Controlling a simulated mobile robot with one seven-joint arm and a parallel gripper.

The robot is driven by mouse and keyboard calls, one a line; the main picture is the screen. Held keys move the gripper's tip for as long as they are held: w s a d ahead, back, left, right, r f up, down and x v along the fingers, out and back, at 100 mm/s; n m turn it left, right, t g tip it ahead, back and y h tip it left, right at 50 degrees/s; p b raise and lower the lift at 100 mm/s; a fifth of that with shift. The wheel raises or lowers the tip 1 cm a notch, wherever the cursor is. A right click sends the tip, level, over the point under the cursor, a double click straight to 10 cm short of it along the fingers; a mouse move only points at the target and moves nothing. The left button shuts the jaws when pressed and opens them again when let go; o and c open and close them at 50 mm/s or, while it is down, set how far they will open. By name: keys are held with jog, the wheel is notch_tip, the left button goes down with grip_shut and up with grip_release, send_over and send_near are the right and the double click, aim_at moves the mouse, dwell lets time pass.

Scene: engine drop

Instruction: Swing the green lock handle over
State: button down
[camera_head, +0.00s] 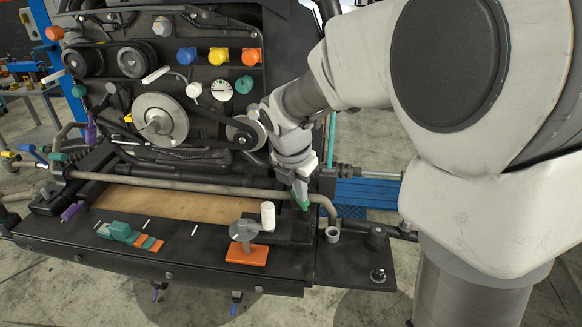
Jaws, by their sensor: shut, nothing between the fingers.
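A green part (301,194) shows right at the end of my gripper (298,180), by the right end of the long metal bar. It looks like the lock handle, but it is small and partly covered, so its full shape and tilt cannot be made out. My gripper points down and is shut with nothing held. Its fingertips are at or beside the green part; I cannot tell whether they touch. A teal-green block with orange pieces (120,232) lies at the front left of the tray, well apart from my gripper.
The metal bar (200,188) runs across the front of the black engine rig. Pulleys (160,120) and coloured knobs (220,56) fill the panel behind. The wooden board (170,203) is bare.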

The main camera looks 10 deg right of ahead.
jog(key=a+h+p, duration=0.1)
jog(key=w+a+f+g+h+p, duration=0.1)
jog(key=h, duration=0.1)
jog(key=a+h+p, duration=0.1)
jog(key=a+h, duration=0.1)
jog(key=shift+w+f+n+g, duration=0.15)
jog(key=shift+f+n+g, duration=0.15)
jog(key=shift+n, duration=0.1)
jog(key=shift+w+a+f+p, duration=0.1)
jog(key=shift+a+f+p, duration=0.2)
jog(key=shift+f+p, duration=0.1)
jog(key=shift+a, duration=0.15)
